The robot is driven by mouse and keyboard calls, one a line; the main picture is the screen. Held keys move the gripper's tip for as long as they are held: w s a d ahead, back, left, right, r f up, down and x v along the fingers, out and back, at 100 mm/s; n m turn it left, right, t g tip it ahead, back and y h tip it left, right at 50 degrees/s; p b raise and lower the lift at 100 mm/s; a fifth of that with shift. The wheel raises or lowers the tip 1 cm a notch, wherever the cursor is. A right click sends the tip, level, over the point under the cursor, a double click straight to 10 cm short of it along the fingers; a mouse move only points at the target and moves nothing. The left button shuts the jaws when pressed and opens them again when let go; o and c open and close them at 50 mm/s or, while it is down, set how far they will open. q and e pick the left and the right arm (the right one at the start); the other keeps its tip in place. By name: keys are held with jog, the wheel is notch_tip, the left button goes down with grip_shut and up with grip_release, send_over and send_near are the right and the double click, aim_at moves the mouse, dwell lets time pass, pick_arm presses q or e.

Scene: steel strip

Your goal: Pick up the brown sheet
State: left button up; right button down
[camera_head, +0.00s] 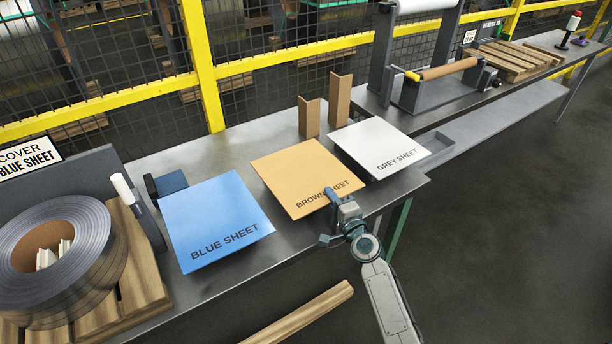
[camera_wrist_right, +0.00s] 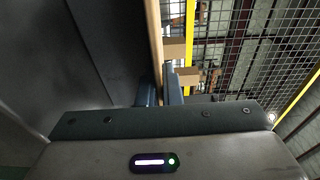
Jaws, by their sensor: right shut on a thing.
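The brown sheet (camera_head: 302,172) is a flat tan square with dark "BROWN SHEET" lettering, between the blue sheet (camera_head: 213,215) and the grey sheet (camera_head: 379,143) in the head view. My right gripper (camera_head: 333,198) is shut on the brown sheet's front edge, near its right corner, with one finger over the top face. The lower finger is hidden there. In the right wrist view the brown sheet (camera_wrist_right: 154,40) shows edge-on as a thin strip running between the two fingers (camera_wrist_right: 161,88). My left gripper is not in view.
Two brown corner profiles (camera_head: 339,99) stand upright behind the sheets on the metal table (camera_head: 248,142). A steel strip coil (camera_head: 92,262) sits on wood at left. A roll stand (camera_head: 420,97) is at back right. A yellow-framed mesh fence (camera_head: 205,65) runs behind.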

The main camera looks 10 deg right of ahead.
jog(key=shift+r+p, duration=1.8)
jog(key=shift+r, duration=0.5)
jog(key=shift+f, duration=0.1)
